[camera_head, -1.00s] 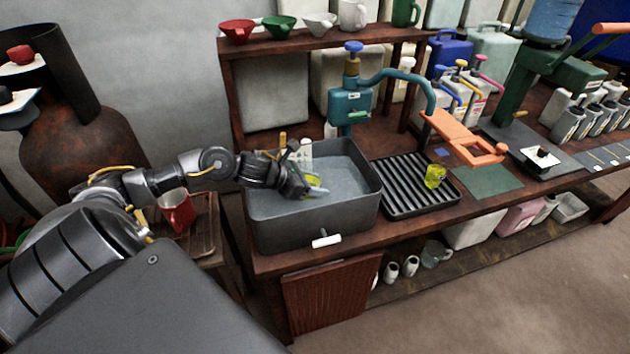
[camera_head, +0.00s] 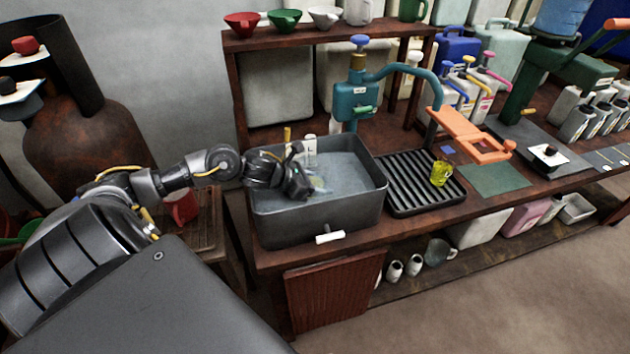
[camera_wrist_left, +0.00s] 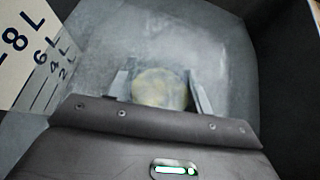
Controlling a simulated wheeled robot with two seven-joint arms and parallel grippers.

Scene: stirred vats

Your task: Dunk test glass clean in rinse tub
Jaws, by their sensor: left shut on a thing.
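The rinse tub (camera_head: 345,215) is a dark grey open box of greyish water at the bench's left end. My left gripper (camera_head: 312,188) reaches down into it from the left. It is shut on the test glass (camera_head: 319,184), only partly visible beside the fingers in the head view. In the left wrist view, the glass (camera_wrist_left: 160,88) is a blurred, pale yellowish round shape between the two fingers (camera_wrist_left: 160,92). It appears to be in the water; how deep is unclear. My right gripper is not in view.
A white level scale (camera_wrist_left: 22,50) stands inside the tub, close to the gripper. A yellow glass (camera_head: 440,173) stands on the black ribbed rack (camera_head: 400,200) to the right. A teal pump (camera_head: 357,100) with a curved pipe rises behind the tub.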

